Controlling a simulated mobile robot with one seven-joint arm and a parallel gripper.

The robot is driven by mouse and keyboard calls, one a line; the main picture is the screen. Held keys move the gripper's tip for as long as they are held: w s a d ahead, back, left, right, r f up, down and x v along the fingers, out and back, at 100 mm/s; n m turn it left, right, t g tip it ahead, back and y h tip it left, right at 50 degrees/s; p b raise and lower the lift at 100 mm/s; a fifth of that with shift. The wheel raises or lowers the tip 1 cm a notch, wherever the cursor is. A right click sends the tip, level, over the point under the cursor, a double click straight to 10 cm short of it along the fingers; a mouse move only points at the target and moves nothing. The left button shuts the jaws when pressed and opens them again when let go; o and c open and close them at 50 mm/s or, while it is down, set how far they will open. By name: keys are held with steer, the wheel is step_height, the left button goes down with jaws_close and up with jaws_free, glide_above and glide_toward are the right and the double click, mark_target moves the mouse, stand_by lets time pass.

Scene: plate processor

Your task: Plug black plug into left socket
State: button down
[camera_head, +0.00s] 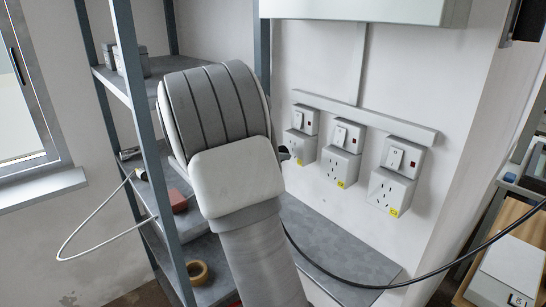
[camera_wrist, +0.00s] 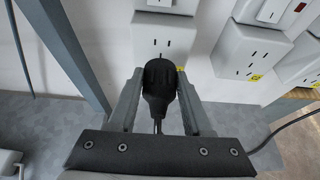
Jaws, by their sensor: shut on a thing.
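My gripper (camera_wrist: 158,86) is shut on the black plug (camera_wrist: 158,92), which sits between its two fingers with its cord trailing down. The plug's front end points toward the left socket (camera_wrist: 164,38). The socket's slots show just above the plug, and I cannot tell how far apart they are. In the head view the left socket (camera_head: 300,146) is the leftmost of three on the wall. There my arm hides most of the gripper, and only a small dark tip shows beside the left socket.
The middle socket (camera_head: 340,166) and right socket (camera_head: 390,191) are on the same wall, each with a switch above. A grey shelf rack (camera_head: 145,110) stands left, with a white cable (camera_head: 82,222) looping from it. A black cable (camera_head: 440,268) runs across the lower right.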

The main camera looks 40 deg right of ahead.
steer(key=shift+w+d, duration=0.1)
steer(key=shift+d, duration=0.9)
steer(key=shift+p, duration=0.4)
stand_by(0.4)
steer(key=shift+d, duration=0.5)
steer(key=shift+c, duration=1.3)
jaws_free()
steer(key=shift+a, duration=0.1)
